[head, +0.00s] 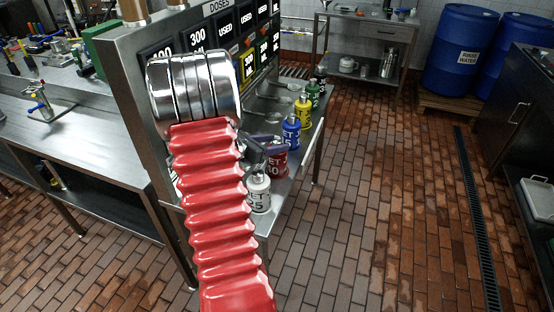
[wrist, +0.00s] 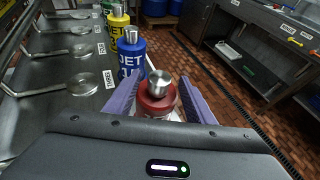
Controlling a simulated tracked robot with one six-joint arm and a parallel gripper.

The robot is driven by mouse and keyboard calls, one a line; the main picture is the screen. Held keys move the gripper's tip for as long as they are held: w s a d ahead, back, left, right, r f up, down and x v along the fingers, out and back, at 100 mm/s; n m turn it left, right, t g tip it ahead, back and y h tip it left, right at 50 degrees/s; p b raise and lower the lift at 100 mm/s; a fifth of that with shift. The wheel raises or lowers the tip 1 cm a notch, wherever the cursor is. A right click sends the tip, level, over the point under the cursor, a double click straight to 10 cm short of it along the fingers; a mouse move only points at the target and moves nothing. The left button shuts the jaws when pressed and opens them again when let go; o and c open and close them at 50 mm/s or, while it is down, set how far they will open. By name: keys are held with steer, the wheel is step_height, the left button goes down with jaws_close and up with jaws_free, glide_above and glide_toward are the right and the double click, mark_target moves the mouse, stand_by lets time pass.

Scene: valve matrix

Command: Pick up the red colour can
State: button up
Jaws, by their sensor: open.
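The red can (head: 280,166) stands upright on the steel shelf, in a row with other cans, and is partly hidden by my gripper in the head view. In the wrist view the red can (wrist: 157,100) has a silver neck and cap and sits between my two purple fingers. My gripper (wrist: 159,78) is open around it, one finger on each side. I cannot tell whether either finger touches the can. In the head view my gripper (head: 262,149) shows small and dark at the can, beyond my red arm sleeve.
A white can (head: 259,193) stands nearer than the red one. Blue (head: 291,131), yellow (head: 302,108) and green (head: 312,94) cans stand beyond it. Ladles (wrist: 82,84) lie left of the row. A dose board (head: 225,30) rises behind. The brick floor to the right is clear.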

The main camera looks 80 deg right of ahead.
steer(key=shift+s+d+f, duration=0.1)
steer(key=shift+d, duration=0.1)
steer(key=shift+x, duration=2.6)
steer(key=shift+c, duration=0.4)
steer(key=shift+a+f, duration=0.1)
steer(key=shift+f, duration=0.1)
jaws_close()
